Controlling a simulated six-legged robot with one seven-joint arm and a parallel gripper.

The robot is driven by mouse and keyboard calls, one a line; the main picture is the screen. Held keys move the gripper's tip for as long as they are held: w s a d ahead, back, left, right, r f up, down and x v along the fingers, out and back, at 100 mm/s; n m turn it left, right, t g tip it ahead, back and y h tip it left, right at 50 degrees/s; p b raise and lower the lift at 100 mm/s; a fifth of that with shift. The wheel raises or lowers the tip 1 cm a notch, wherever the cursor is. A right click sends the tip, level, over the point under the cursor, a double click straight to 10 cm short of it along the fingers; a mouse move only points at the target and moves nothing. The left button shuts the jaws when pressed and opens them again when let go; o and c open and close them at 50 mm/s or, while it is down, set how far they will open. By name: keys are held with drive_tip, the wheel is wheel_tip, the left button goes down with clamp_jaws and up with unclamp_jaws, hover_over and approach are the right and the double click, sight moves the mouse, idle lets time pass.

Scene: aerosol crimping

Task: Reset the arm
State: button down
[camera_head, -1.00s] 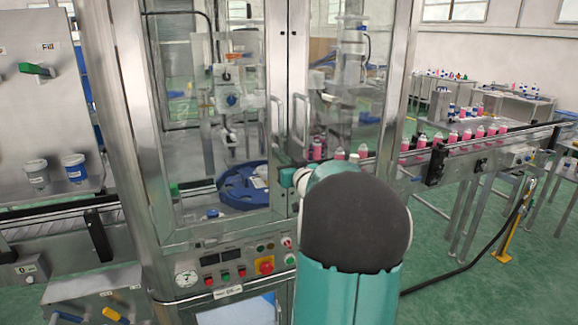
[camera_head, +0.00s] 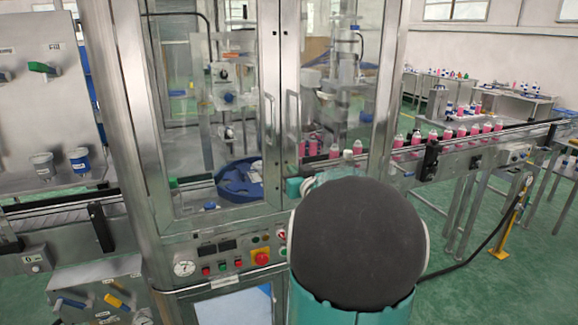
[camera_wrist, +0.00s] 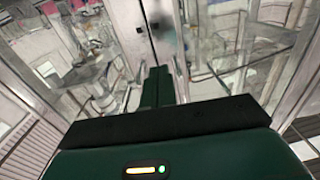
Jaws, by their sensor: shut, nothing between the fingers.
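My gripper (camera_wrist: 158,84) shows in the wrist view. Its two dark green fingers lie together, shut and empty, pointing toward the glass-doored machine. In the head view my arm's round dark grey joint and teal link fill the lower middle and hide the gripper. The crimping machine (camera_head: 275,110) stands straight ahead, with metal-framed glass doors and vertical handles. The doors look shut. A blue round part (camera_head: 238,184) is visible inside through the glass.
A control panel with a red-on-yellow emergency stop (camera_head: 260,258) is below the doors. A conveyor (camera_head: 480,138) with several pink cans runs off to the right. A filling panel (camera_head: 35,110) stands at left. Green floor (camera_head: 440,300) is open at lower right; a black cable crosses it.

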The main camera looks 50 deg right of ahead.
drive_tip(key=w+a+g+y, duration=0.15)
drive_tip(key=a+g, duration=0.35)
drive_tip(key=a, duration=1.8)
drive_tip(key=s+a+f+n+g+y, duration=0.2)
drive_tip(key=s+a, duration=0.5)
drive_tip(key=a, duration=0.5)
drive_tip(key=s+a+f+n+g+y, duration=0.3)
drive_tip(key=s+a+f+y, duration=0.2)
drive_tip(key=a, duration=0.8)
drive_tip(key=s, duration=0.2)
drive_tip(key=shift+s+f+n, duration=0.3)
drive_tip(key=shift+s+n, duration=0.1)
